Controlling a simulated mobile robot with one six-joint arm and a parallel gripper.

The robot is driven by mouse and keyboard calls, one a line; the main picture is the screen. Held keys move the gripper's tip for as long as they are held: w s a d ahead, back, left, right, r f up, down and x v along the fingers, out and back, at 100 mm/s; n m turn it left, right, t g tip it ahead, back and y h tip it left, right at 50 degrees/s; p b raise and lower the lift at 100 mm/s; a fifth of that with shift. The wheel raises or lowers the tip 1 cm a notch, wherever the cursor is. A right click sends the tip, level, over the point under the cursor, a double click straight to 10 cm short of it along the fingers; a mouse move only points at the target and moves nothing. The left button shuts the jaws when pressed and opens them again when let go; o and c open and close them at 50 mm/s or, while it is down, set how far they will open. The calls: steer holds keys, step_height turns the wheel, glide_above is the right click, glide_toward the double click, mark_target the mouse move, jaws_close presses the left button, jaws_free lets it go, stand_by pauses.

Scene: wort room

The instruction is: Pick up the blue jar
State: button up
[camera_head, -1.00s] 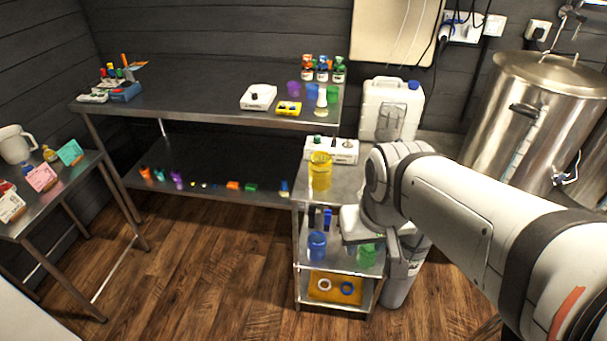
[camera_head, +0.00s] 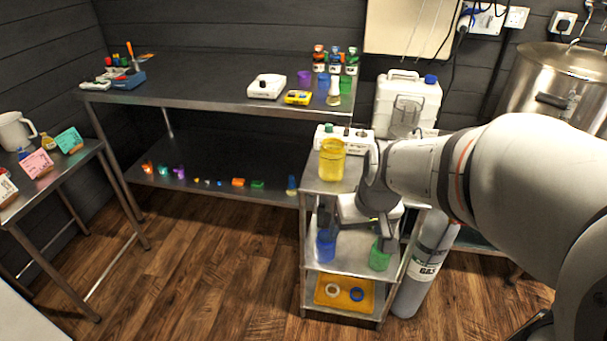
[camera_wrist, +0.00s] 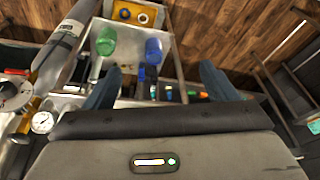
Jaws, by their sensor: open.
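The blue jar (camera_head: 326,246) stands on the middle shelf of the small steel cart, left of a green jar (camera_head: 379,256). In the wrist view the blue jar (camera_wrist: 153,52) lies ahead of the gap between my fingers, with the green jar (camera_wrist: 106,42) to its left. My gripper (camera_wrist: 160,85) is open and empty, its two dark fingers wide apart.
A yellow jar (camera_head: 332,160) stands on the cart's top shelf (camera_head: 318,182), close to my arm. An orange tray (camera_head: 328,301) with two rings is on the bottom shelf. A gas cylinder (camera_head: 424,270) stands right of the cart. The floor to the left is clear.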

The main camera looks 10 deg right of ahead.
mark_target(325, 246)
steer(key=shift+o, duration=1.3)
steer(key=w+d+b+x, duration=0.1)
steer(key=b+x, duration=0.7)
steer(key=x, duration=0.9)
steer(key=shift+w+r, duration=0.2)
steer(key=shift+w, duration=0.5)
steer(key=w+d+f+t+b, duration=0.1)
steer(key=w+f+b, duration=0.4)
steer(key=f, duration=0.5)
steer(key=w+d+f+b, duration=0.1)
steer(key=w+f+b, duration=0.2)
steer(key=f+b, duration=0.55)
steer(key=w+f, duration=0.2)
steer(key=w, duration=0.2)
steer(key=w+a+f+b, duration=0.1)
steer(key=w+f, duration=0.1)
steer(key=w, duration=0.3)
steer(key=w+f, duration=0.3)
steer(key=w, duration=0.2)
steer(key=shift+w+a+b, duration=0.15)
steer(key=shift+a+b, duration=0.2)
steer(key=shift+r, duration=0.1)
steer(key=shift+c, duration=0.4)
steer(key=c, duration=1.1)
